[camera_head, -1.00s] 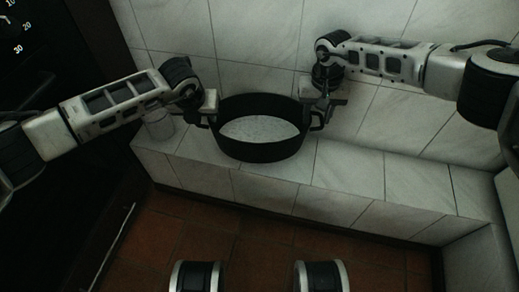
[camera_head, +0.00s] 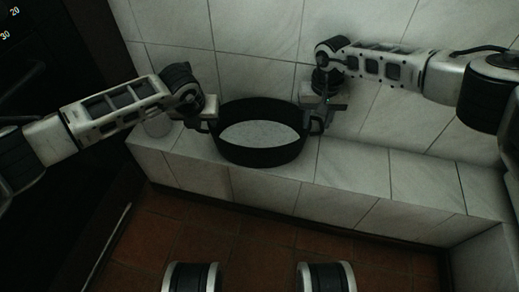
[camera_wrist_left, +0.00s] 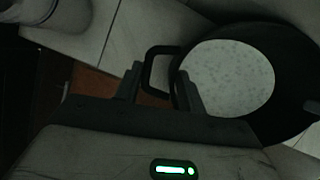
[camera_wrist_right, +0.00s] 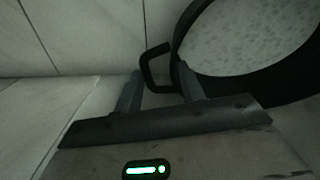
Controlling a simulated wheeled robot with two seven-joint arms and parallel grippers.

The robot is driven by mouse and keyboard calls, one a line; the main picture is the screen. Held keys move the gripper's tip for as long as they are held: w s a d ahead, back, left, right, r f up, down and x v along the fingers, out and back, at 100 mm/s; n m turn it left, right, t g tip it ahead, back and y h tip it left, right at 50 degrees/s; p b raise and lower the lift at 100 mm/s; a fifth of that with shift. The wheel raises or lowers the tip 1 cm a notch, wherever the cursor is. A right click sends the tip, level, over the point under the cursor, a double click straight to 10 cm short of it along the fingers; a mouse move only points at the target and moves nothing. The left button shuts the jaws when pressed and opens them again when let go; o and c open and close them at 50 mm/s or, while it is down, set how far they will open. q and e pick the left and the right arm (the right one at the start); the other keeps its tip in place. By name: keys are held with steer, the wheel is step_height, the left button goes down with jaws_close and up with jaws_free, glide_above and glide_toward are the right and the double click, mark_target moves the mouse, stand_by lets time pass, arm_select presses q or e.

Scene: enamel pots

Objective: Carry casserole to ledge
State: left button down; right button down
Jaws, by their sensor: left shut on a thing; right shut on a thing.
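The casserole is a black round pot (camera_head: 262,156) with a speckled pale inside, at the ledge in the middle of the head view. My left gripper (camera_head: 207,124) is shut on its left handle, which shows in the left wrist view (camera_wrist_left: 150,68). My right gripper (camera_head: 318,120) is shut on its right handle, seen in the right wrist view (camera_wrist_right: 146,62). The pot looks upright. The tiled ledge (camera_head: 360,172) runs behind and under it in the picture; I cannot tell whether the pot's base touches the ledge.
A pale jar-like container (camera_head: 157,124) stands on the ledge left of the pot, behind my left arm; it also shows in the left wrist view (camera_wrist_left: 32,12). A tiled wall (camera_head: 255,50) rises behind. The ledge right of the pot is clear. A dark appliance (camera_head: 50,70) is at the left.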

arm_select(q)
steer(key=shift+w+a+f, duration=0.1)
steer(key=shift+w+a, duration=0.1)
steer(key=shift+w, duration=0.1)
arm_select(e)
steer(key=shift+w+d+f, duration=0.15)
steer(key=shift+d+f, duration=0.1)
steer(key=shift+d, duration=0.1)
arm_select(q)
steer(key=c, duration=0.9)
jaws_free()
steer(key=shift+s, duration=0.25)
arm_select(e)
steer(key=c, duration=0.9)
jaws_free()
arm_select(q)
steer(key=shift+o, duration=0.2)
steer(key=shift+d, duration=0.1)
arm_select(e)
steer(key=shift+o, duration=0.2)
steer(key=shift+a, duration=0.15)
steer(key=shift+r, duration=0.1)
steer(key=shift+a+r, duration=0.1)
steer(key=shift+a, duration=0.05)
arm_select(q)
steer(key=v, duration=1.2)
arm_select(e)
step_height(320, 180, up, 12)
